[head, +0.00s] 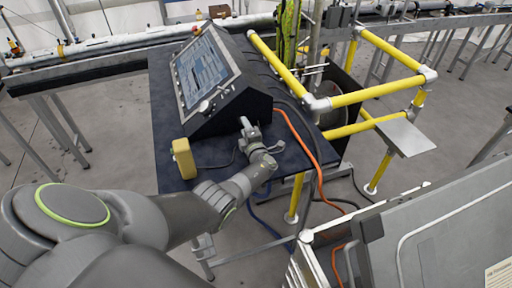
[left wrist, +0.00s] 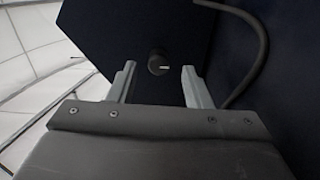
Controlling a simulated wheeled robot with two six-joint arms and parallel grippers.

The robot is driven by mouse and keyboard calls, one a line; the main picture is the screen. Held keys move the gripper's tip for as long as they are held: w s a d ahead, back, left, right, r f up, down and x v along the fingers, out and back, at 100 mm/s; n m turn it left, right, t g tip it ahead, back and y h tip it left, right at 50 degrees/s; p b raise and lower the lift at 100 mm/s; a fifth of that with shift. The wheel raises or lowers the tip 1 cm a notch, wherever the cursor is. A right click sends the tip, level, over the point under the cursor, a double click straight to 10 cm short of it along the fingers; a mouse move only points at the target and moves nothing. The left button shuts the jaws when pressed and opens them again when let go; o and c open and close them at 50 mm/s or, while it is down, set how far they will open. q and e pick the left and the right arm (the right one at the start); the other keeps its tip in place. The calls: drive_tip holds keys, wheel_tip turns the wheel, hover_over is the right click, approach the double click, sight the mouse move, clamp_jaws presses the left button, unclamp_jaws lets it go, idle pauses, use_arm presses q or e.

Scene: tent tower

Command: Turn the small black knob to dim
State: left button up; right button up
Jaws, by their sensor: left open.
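The small black knob (left wrist: 158,62) has a pale pointer line and sits on the dark side panel of the console. In the left wrist view it lies between my open left gripper's fingers (left wrist: 156,86), a little beyond the tips, and nothing touches it. In the head view the console (head: 212,78) stands on a dark table, with a lit screen (head: 201,66) on its sloped face. My left gripper (head: 246,128) is at the console's near right side there, and the knob is hidden. My right gripper is not in view.
A yellow box (head: 184,159) stands on the dark table (head: 163,105) left of my left gripper. An orange cable (head: 306,150) and dark cables run to the right of it. Yellow rails (head: 375,95) stand at the right. A dark cable (left wrist: 254,55) curves close right of the fingers.

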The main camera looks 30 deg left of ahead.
use_arm(q)
drive_tip(key=v, duration=1.5)
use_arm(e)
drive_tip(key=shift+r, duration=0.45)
